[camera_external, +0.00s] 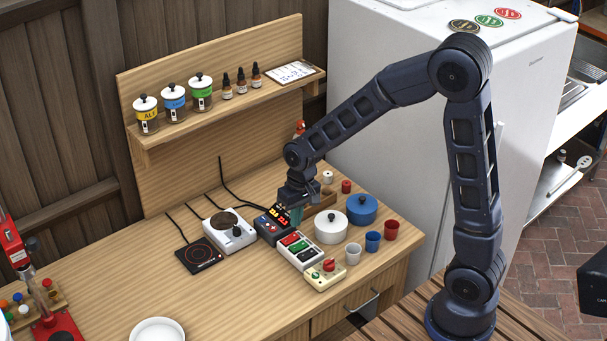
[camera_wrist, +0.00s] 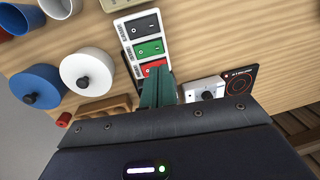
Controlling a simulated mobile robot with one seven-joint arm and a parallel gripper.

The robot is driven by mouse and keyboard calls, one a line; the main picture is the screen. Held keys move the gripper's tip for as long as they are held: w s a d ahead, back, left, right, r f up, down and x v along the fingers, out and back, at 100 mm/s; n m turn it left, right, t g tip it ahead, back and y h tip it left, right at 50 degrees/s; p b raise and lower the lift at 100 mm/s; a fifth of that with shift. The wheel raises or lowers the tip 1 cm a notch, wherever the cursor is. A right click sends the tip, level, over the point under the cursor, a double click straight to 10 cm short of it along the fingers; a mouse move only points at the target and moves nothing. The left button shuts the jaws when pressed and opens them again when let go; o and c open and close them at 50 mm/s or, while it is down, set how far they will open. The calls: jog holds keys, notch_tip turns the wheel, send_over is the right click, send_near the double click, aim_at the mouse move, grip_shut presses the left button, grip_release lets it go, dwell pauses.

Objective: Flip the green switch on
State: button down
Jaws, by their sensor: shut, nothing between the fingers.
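The switch panel (camera_external: 316,266) is a pale box on the wooden counter with red, green and black rocker switches in a row. The green switch (camera_external: 298,246) is the middle one. In the wrist view the green switch (camera_wrist: 149,48) lies between the black switch (camera_wrist: 138,27) and the red switch (camera_wrist: 153,68). I cannot tell which way the green rocker is tilted. My gripper (camera_external: 295,221) is shut and empty, pointing down near the panel's back end. In the wrist view its teal fingers (camera_wrist: 161,76) overlap the red switch's edge; contact is unclear.
A white pot (camera_external: 331,229) and a blue pot (camera_external: 362,208) stand to the right. A box with a red knob (camera_external: 326,275) sits in front.

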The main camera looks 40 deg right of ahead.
aim_at(293, 248)
jog(key=f, duration=0.5)
jog(key=a+f, duration=0.1)
jog(key=f, duration=0.2)
jog(key=shift+f, duration=0.1)
jog(key=shift+f, duration=0.1)
dwell(0.3)
jog(key=shift+d+r, duration=0.35)
jog(key=shift+d, duration=0.35)
notch_tip(293, 248, up, 14)
jog(key=a, duration=0.1)
jog(key=shift+a, duration=0.35)
dwell(0.4)
